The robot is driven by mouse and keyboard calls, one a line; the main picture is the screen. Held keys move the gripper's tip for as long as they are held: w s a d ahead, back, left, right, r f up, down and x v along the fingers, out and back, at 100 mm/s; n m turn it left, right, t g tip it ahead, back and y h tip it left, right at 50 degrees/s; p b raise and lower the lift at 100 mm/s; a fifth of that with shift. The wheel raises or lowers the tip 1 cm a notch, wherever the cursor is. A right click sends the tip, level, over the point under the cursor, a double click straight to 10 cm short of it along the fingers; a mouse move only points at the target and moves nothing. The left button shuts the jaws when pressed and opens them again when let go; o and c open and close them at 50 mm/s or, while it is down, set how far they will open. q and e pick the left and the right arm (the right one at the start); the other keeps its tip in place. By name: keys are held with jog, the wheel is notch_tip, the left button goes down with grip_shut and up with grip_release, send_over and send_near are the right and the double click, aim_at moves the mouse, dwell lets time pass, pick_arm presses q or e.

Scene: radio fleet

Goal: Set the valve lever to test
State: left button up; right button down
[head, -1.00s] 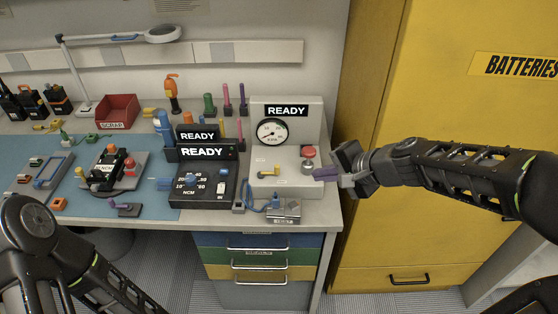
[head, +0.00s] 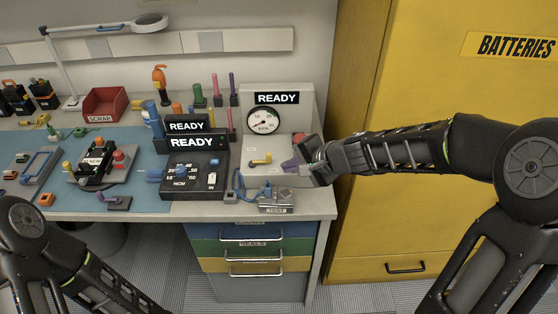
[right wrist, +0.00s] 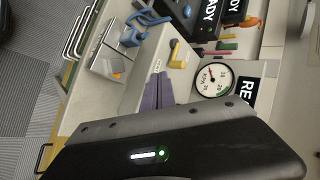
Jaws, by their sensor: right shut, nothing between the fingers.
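The valve lever (head: 260,160) is a small yellow handle on the light grey gauge station (head: 277,112), lying roughly sideways in the head view. It also shows in the right wrist view (right wrist: 178,55). Its position labels are too small to read. My right gripper (head: 290,165), with purple fingertips, is shut and empty over the right part of the station's deck. It is right of the lever and apart from it. In the right wrist view the closed fingertips (right wrist: 158,88) point toward the lever with a gap. My left arm shows at lower left, but its gripper is out of view.
A round gauge (head: 263,121) and a READY sign (head: 277,98) stand behind the lever. A red button (head: 299,137) is partly hidden by my right gripper. A black NCM box (head: 195,170) stands left, and a grey block with blue cable (head: 276,201) lies in front.

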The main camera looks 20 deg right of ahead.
aim_at(260, 160)
jog(key=shift+w+a+r+p, duration=0.1)
jog(key=shift+w+a+p, duration=0.3)
jog(key=shift+w, duration=0.2)
jog(key=shift+w+a+p, duration=0.35)
jog(key=shift+w+p, duration=0.05)
jog(key=shift+w, duration=0.2)
jog(key=shift+w+a, duration=0.3)
jog(key=shift+w, duration=0.25)
